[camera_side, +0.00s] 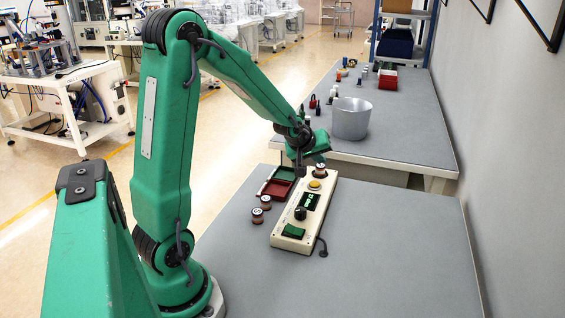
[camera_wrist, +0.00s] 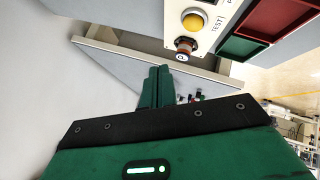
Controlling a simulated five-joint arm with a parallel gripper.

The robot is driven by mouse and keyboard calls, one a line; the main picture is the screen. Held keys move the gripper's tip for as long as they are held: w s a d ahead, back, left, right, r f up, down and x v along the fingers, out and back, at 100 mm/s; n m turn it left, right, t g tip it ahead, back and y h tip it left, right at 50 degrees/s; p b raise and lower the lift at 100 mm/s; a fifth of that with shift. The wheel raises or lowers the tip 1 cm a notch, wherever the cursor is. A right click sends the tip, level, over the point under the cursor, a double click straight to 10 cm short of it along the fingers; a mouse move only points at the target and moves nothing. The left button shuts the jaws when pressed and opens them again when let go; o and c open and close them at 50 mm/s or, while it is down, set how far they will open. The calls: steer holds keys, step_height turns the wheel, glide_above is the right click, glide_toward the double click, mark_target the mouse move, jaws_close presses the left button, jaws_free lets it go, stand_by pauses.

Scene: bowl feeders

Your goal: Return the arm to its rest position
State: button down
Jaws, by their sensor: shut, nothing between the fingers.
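My green arm reaches out over the near grey table, and my gripper (camera_side: 323,150) is above the far end of a cream control box (camera_side: 282,234). In the wrist view my gripper (camera_wrist: 157,75) shows two green fingers together, with nothing seen between them. A small copper-coloured round part (camera_side: 320,169) sits at the box's far end, below my gripper. It also shows in the wrist view (camera_wrist: 184,46), apart from the fingers, beside the yellow button (camera_wrist: 194,20).
Two similar round parts (camera_side: 261,208) lie left of the box. Red (camera_side: 275,188) and green (camera_side: 285,173) trays lie beyond them. A metal bucket (camera_side: 351,119) and a red bin (camera_side: 387,80) stand on the far table. The near table's right side is clear.

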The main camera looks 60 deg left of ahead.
steer(key=s+d+r+m+h, duration=0.2)
steer(key=s+d+r+m, duration=0.5)
steer(key=d, duration=0.5)
steer(key=s+d+r+m+g, duration=0.1)
steer(key=s+d+m, duration=0.1)
steer(key=s+d, duration=0.2)
steer(key=s+d+r+m+g+h, duration=0.1)
steer(key=s+d+r+m, duration=0.1)
steer(key=s, duration=0.8)
steer(key=shift+s+d+m+h, duration=0.3)
steer(key=shift+s+d+m, duration=0.1)
steer(key=shift+d+m, duration=0.5)
